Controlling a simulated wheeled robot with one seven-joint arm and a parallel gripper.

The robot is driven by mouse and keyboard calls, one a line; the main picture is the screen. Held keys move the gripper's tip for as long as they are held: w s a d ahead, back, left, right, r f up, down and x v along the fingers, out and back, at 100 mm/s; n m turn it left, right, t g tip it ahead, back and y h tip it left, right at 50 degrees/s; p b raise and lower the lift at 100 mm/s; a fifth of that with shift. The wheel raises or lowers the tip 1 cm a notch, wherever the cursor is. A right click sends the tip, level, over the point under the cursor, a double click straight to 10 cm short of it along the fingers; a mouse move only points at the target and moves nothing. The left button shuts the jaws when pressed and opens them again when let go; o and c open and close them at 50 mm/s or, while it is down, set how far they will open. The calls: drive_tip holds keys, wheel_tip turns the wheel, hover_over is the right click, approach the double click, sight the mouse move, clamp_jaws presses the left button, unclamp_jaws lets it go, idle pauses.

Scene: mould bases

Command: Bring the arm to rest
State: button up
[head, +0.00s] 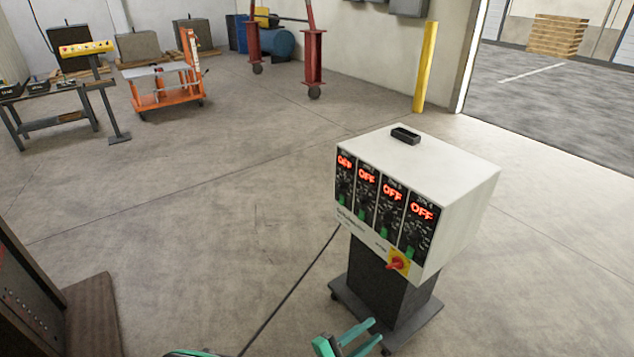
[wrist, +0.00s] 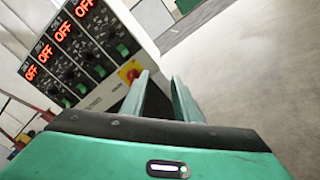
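My gripper (head: 360,337) shows at the bottom edge of the head view, with its green fingers apart and nothing between them. In the wrist view its two fingers (wrist: 160,100) point toward the control cabinet and stand apart, empty. The white control cabinet (head: 440,190) stands on a dark wheeled pedestal just beyond my gripper. Several panels on its front show red "OFF" displays. Its red and yellow rotary switch (head: 398,262) sits at the lower right of the front. The switch also shows in the wrist view (wrist: 129,72), beyond the left finger. No contact is visible.
A small black tray (head: 405,136) lies on the cabinet's top. A black cable runs across the floor to the cabinet. A dark mould base (head: 30,300) stands at lower left. An orange lift cart (head: 165,85) and a workbench (head: 45,110) are farther back. The middle floor is clear.

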drive_tip(key=w+d+r+m+g+y, duration=0.2)
drive_tip(key=d+r+m+g+y, duration=0.5)
drive_tip(key=d+r+m+g, duration=1)
drive_tip(key=s+d+r+m+t+y, duration=0.2)
drive_tip(key=s+d+r, duration=0.3)
drive_tip(key=s+r, duration=0.4)
drive_tip(key=s+d+r+m+t+y, duration=0.3)
drive_tip(key=s+d+r+t+y, duration=0.1)
drive_tip(key=s+r, duration=0.4)
drive_tip(key=shift+s+d+r+t+y, duration=0.35)
drive_tip(key=shift+d+r+y, duration=0.4)
drive_tip(key=shift+r, duration=0.35)
drive_tip(key=shift+a, duration=0.1)
drive_tip(key=shift+w+f, duration=0.25)
drive_tip(key=shift+w, duration=0.3)
